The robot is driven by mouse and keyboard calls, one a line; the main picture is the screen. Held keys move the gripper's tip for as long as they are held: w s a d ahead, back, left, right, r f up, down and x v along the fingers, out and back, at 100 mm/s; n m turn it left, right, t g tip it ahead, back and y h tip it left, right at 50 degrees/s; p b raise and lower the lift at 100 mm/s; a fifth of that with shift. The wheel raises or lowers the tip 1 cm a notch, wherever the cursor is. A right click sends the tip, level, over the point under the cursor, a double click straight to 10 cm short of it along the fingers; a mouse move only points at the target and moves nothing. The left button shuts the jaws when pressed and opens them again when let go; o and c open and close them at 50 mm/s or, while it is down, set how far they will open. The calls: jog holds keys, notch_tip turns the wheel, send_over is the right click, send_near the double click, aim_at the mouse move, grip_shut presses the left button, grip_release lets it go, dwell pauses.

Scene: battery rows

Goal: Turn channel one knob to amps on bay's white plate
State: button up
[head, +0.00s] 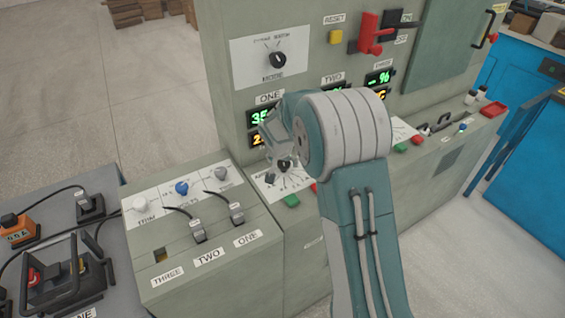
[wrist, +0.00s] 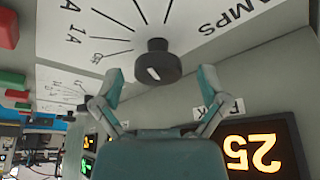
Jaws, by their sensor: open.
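The channel one knob (wrist: 157,64) is a round black knob with a white mark on its face. It stands on a white plate (wrist: 205,38) with fanned scale lines and the word AMPS, upside down in the wrist view. In the head view the knob (head: 285,163) shows below the ONE displays, partly crowded by my gripper (head: 275,150). My gripper (wrist: 160,82) is open, one finger on each side of the knob in the wrist view. Contact cannot be told. The white plate (head: 262,183) is partly hidden by my arm in the head view.
An amber display (wrist: 262,150) reads 25 upside down beside my fingers. A green button (head: 291,201) sits at the plate's front edge. A sloped box (head: 165,262) with several small knobs and cables stands at left. A mode knob (head: 277,60) and red lever (head: 372,35) are higher up.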

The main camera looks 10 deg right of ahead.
jog(key=v, duration=1.1)
jog(key=shift+a+r, duration=0.15)
jog(key=shift+r, duration=0.2)
jog(key=shift+s, duration=0.2)
jog(key=s+d+r+n, duration=0.1)
jog(key=s+r, duration=0.3)
jog(key=s, duration=0.4)
jog(key=s+d+r+n+t+y, duration=0.1)
jog(key=s+r, duration=0.2)
jog(key=s, duration=0.5)
jog(key=s+d+r+n, duration=0.1)
jog(key=s+r+n, duration=0.1)
jog(key=s+r, duration=0.35)
jog(key=s+f+n+y, duration=0.1)
jog(key=s+f, duration=0.2)
jog(key=s, duration=0.8)
jog(key=shift+a+t, duration=0.25)
jog(key=shift+t, duration=0.05)
jog(key=shift+w, duration=0.1)
jog(key=shift+c, duration=0.3)
